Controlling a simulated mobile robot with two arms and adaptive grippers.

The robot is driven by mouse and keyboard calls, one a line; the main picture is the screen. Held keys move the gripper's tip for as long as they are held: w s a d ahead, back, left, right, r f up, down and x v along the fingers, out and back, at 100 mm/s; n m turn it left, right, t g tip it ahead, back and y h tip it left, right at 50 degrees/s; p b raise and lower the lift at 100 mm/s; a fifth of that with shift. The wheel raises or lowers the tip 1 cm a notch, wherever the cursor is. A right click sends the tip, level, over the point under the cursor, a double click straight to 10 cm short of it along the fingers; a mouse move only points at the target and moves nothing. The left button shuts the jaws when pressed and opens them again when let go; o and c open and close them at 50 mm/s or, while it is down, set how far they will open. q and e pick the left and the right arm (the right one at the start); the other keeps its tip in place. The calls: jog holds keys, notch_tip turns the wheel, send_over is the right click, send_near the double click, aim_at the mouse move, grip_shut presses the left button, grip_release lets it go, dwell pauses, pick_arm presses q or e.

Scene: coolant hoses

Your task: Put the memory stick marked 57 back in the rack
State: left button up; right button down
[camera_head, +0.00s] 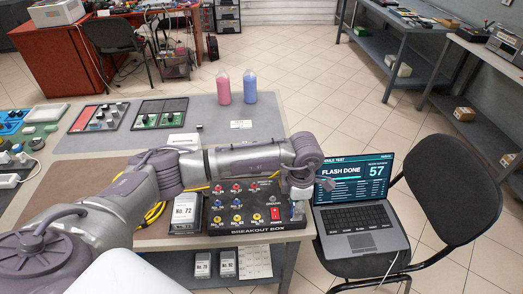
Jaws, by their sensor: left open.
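My left arm reaches in from the left across the table, and its gripper (301,190) hangs at the right end of the black breakout box, close to the laptop's left edge. It is open; I see nothing held in it. The laptop (362,243) is open on the chair seat, and its screen reads "FLASH DONE" and "57". I cannot make out a memory stick marked 57 or a rack for certain. The gripper hides part of the box's right end and the laptop's left side. My right gripper is not in view.
The breakout box (258,229) carries red and yellow knobs. A case marked No. 72 (186,212) stands left of it. Smaller marked cases (227,264) and a pale gridded tray (256,263) sit on the shelf below. Pink (223,88) and blue (250,87) bottles stand behind.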

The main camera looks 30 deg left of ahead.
pick_arm(q)
grip_shut()
jog(key=shift+r, duration=0.15)
dwell(0.4)
jog(key=shift+r+p, duration=1.55)
jog(key=shift+r, duration=1.35)
